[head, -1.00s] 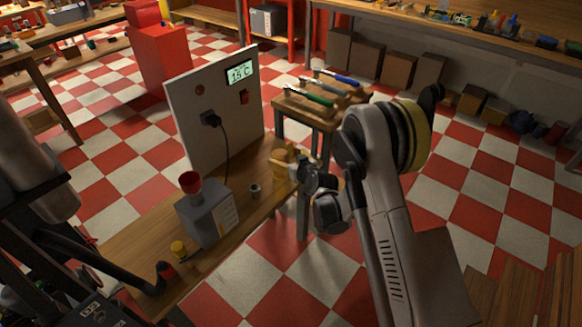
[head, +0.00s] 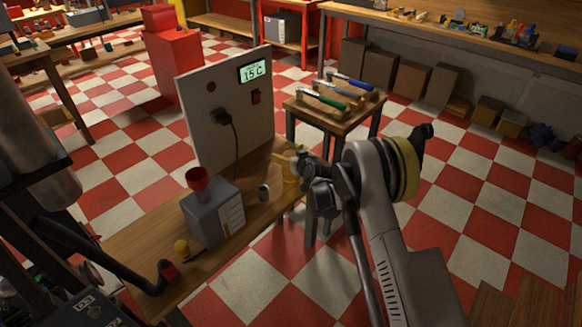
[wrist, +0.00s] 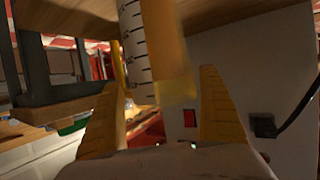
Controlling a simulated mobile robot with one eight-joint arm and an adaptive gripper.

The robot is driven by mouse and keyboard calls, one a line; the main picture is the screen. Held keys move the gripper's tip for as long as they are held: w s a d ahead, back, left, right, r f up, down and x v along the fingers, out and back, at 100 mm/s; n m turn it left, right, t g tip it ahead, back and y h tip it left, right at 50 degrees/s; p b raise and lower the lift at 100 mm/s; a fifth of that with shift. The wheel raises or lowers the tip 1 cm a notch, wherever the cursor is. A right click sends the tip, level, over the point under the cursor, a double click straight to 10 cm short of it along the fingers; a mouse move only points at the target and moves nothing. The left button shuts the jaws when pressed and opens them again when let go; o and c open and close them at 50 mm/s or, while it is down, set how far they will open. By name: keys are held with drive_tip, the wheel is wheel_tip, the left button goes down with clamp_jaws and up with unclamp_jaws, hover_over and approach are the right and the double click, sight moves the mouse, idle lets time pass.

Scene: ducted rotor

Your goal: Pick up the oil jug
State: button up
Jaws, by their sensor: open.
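The oil jug (wrist: 157,50) shows in the wrist view as a clear, graduated vessel with amber contents and a yellow part at its left. That view looks upside down, with the wooden bench top at the top. My gripper (wrist: 162,90) is open, with one yellow finger to each side of the jug and gaps between. In the head view the yellowish jug (head: 289,170) stands near the bench's far right end, partly hidden by my gripper (head: 298,160). Fingers and jug are hard to separate there.
A grey can (head: 212,215) with a red funnel and a small metal cup (head: 264,192) stand on the bench (head: 140,235). A panel (head: 205,140) with a display, plug and switch rises behind. Checkered floor is open at right.

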drive_tip(key=shift+r, duration=0.1)
drive_tip(key=c, duration=1.5)
